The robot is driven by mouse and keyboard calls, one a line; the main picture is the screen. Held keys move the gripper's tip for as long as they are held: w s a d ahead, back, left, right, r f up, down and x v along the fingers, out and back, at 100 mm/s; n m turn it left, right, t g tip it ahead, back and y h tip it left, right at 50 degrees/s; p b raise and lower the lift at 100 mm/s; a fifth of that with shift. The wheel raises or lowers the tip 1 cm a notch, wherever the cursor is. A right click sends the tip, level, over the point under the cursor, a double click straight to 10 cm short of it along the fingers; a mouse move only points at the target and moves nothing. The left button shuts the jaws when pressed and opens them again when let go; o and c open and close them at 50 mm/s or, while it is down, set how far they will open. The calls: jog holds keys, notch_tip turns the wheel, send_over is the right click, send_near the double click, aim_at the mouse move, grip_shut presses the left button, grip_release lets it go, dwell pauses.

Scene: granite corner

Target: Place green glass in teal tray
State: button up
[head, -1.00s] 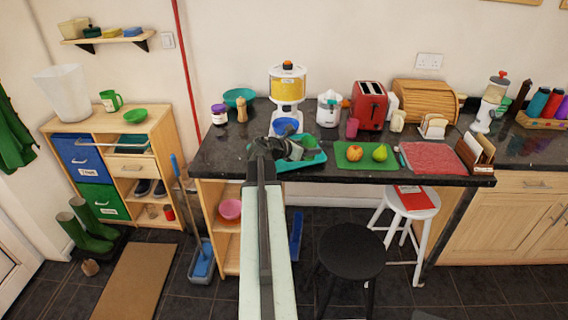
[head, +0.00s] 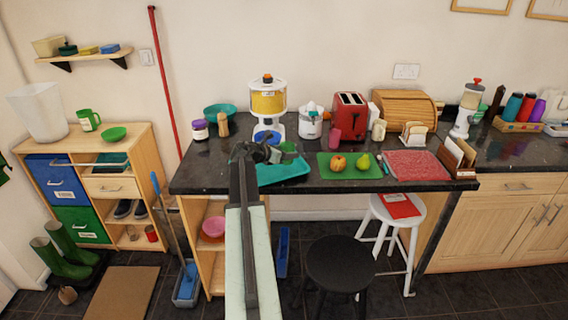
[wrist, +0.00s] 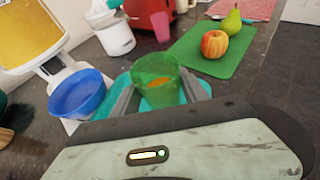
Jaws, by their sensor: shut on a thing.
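The green glass (wrist: 155,82) is translucent and stands upright between the two fingers of my gripper (wrist: 158,98) in the wrist view. Something orange shows through it. In the head view the glass (head: 289,148) is small, at the end of my gripper (head: 278,154). My gripper is shut on the glass. The teal tray (head: 285,173) lies at the front left of the dark counter, below my gripper. Its rim also shows around the glass in the wrist view (wrist: 197,88). I cannot tell whether the glass touches the tray floor.
A blue bowl (wrist: 77,94) sits under the yellow dispenser (head: 267,100), left of the glass. A green board (head: 349,166) with an apple (head: 337,163) and a pear (head: 363,162) lies right of the tray. A pink cup (head: 334,135) and a red toaster (head: 350,115) stand behind.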

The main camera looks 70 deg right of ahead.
jog(key=shift+w+d+f+b, duration=0.1)
jog(key=shift+d+f+b, duration=0.05)
jog(key=shift+f+b, duration=0.55)
jog(key=shift+w+d+f+b, duration=0.1)
jog(key=shift+d+f+b, duration=0.05)
jog(key=shift+f+b, duration=0.5)
jog(key=shift+w+d+f+b, duration=0.1)
jog(key=shift+d+f+b, duration=0.05)
jog(key=shift+f+b, duration=0.55)
jog(key=shift+r, duration=0.25)
jog(key=o, duration=1)
jog(key=shift+f, duration=0.2)
jog(key=o, duration=0.4)
jog(key=shift+o, duration=0.2)
jog(key=shift+r, duration=0.1)
jog(key=shift+r+p, duration=0.2)
jog(key=shift+p, duration=0.15)
jog(key=p+v, duration=0.4)
jog(key=v, duration=0.8)
jog(key=shift+f, duration=0.15)
